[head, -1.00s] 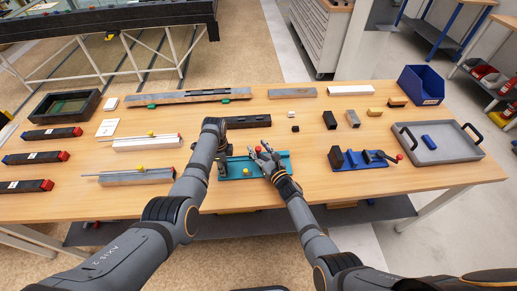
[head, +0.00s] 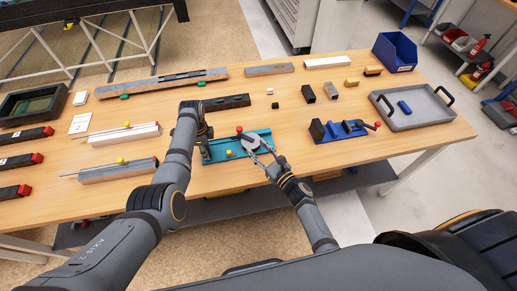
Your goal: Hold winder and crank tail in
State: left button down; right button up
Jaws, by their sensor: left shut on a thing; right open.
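The winder is a teal base (head: 217,152) near the front of the bench. It carries a round grey part (head: 248,144), a red knob (head: 239,129) and a yellow knob (head: 229,153). My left gripper (head: 204,153) is shut on the left end of the winder; its fingers are partly hidden by my wrist. My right gripper (head: 264,154) is open at the winder's right end, beside the round part and apart from the red knob. Its fingers cover part of the base. I cannot make out the tail.
A dark bar (head: 226,102) lies behind the winder. A blue fixture with a lever (head: 340,132) stands to the right, then a grey tray (head: 412,118). Pale rails (head: 120,169) lie to the left. Bare wood lies between the winder and blue fixture.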

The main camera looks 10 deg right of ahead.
aim_at(241, 131)
jog(key=shift+v, duration=0.8)
jog(key=x, duration=1.2)
jog(key=shift+a, duration=0.1)
